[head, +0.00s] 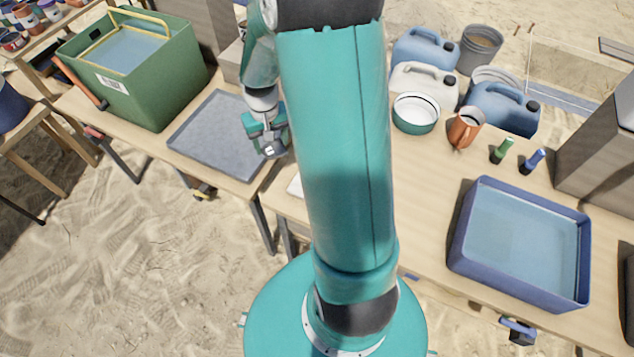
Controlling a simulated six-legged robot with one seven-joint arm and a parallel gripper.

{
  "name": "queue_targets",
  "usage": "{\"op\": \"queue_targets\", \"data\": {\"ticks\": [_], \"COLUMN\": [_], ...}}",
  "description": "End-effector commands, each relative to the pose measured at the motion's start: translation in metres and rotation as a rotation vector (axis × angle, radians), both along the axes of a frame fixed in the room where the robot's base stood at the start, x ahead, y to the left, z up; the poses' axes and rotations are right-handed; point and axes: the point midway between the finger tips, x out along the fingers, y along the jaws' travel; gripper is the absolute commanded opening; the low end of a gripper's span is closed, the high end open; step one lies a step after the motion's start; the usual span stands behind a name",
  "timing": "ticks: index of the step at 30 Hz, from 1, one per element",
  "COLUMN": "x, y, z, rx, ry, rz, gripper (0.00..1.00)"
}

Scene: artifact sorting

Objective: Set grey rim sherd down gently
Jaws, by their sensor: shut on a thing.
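My gripper (268,148) is at the right edge of the flat grey tray (215,140) on the left table, pointing down. It is shut on a small greyish piece, which I take to be the grey rim sherd (270,152). Only a little of the sherd shows at the fingertips. From this one view I cannot tell whether the sherd touches the tray or is held just above it.
A green crate (150,95) of water stands left of the tray. My arm hides the middle.

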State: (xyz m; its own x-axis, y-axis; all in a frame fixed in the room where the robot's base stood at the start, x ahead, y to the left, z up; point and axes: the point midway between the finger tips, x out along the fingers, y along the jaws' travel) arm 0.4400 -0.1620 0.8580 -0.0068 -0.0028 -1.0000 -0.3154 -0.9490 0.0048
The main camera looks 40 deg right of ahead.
Motion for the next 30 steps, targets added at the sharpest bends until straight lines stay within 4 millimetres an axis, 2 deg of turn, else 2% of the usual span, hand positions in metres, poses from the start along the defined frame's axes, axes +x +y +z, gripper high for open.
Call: {"op": "queue_targets", "data": {"ticks": [3,9,14,18,21,24,27,30], "x": [-0.038,-0.104,-0.159,-0.202,-0.223,-0.234,-0.232,-0.216], "y": [-0.027,-0.058,-0.072,-0.074,-0.074,-0.072,-0.072,-0.071], "z": [0.004,0.006,0.006,0.006,0.005,0.004,0.001,-0.007], "rx": [-0.002,0.000,0.002,0.003,0.003,0.004,0.006,0.007], "ry": [0.000,0.000,-0.002,-0.004,-0.007,-0.007,-0.006,-0.005], "rz": [-0.082,-0.220,-0.339,-0.433,-0.480,-0.505,-0.512,-0.509], "gripper": [0.35,0.35,0.35,0.35,0.35,0.35,0.35,0.35]}}
